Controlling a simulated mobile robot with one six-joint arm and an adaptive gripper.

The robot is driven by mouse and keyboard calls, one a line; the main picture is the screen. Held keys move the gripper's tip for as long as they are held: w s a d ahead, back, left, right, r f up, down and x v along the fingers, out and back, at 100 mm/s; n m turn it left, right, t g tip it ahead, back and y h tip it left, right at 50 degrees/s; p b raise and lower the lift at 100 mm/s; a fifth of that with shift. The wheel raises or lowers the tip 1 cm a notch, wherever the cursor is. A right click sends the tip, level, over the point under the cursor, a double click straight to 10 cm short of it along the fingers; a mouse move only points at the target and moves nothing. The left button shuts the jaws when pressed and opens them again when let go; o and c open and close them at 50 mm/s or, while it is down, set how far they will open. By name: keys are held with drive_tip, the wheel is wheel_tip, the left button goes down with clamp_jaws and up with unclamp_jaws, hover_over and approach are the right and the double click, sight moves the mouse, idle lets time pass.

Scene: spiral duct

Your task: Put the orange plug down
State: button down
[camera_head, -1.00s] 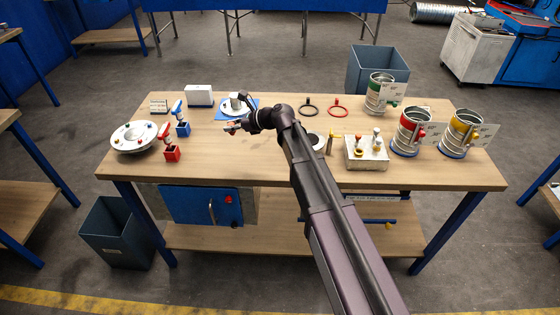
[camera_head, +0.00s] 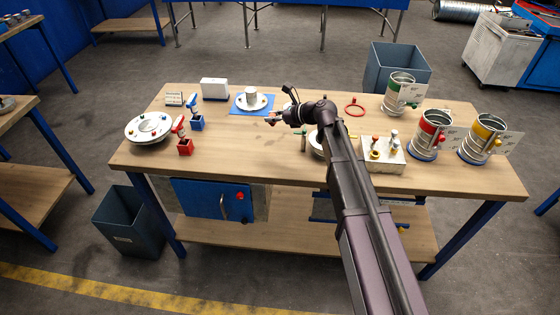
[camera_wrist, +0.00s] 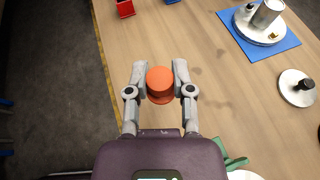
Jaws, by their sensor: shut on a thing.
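The orange plug (camera_wrist: 160,84) is a short round piece with a wider lower rim, between the two grey fingers of my gripper (camera_wrist: 160,80) in the wrist view. The gripper is shut on it. Bare wooden workbench (camera_wrist: 200,60) lies below and around the plug. I cannot tell how far the plug is above the wood. In the head view my gripper (camera_head: 272,120) is over the middle of the workbench (camera_head: 235,150), in front of and right of the blue mat (camera_head: 267,108). The plug is too small to make out clearly there.
A white flanged part (camera_head: 251,100) stands on the mat. A red block (camera_head: 185,147), blue block (camera_head: 197,123) and round white flange (camera_head: 149,128) are left. A white box with knobs (camera_head: 382,155) and several duct cans (camera_head: 430,135) are right. Wood left of my gripper is clear.

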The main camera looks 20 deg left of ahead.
drive_tip(key=shift+d+f, duration=0.2)
drive_tip(key=shift+f, duration=0.05)
drive_tip(key=s+d+f+n+g+b, duration=0.1)
drive_tip(key=s+d+f+b, duration=0.9)
drive_tip(key=d, duration=0.3)
drive_tip(key=shift+d+f+b, duration=0.15)
drive_tip(key=shift+d+b, duration=0.2)
drive_tip(key=shift+b, duration=0.05)
drive_tip(key=shift+w, duration=0.1)
drive_tip(key=w+a, duration=0.3)
drive_tip(key=w+a+f+b, duration=0.1)
drive_tip(key=w+a, duration=0.2)
drive_tip(key=a, duration=0.1)
drive_tip(key=w+a, duration=0.3)
drive_tip(key=a, duration=0.1)
drive_tip(key=shift+w+a+f, duration=0.1)
drive_tip(key=shift+a+f, duration=0.05)
drive_tip(key=shift+a, duration=0.1)
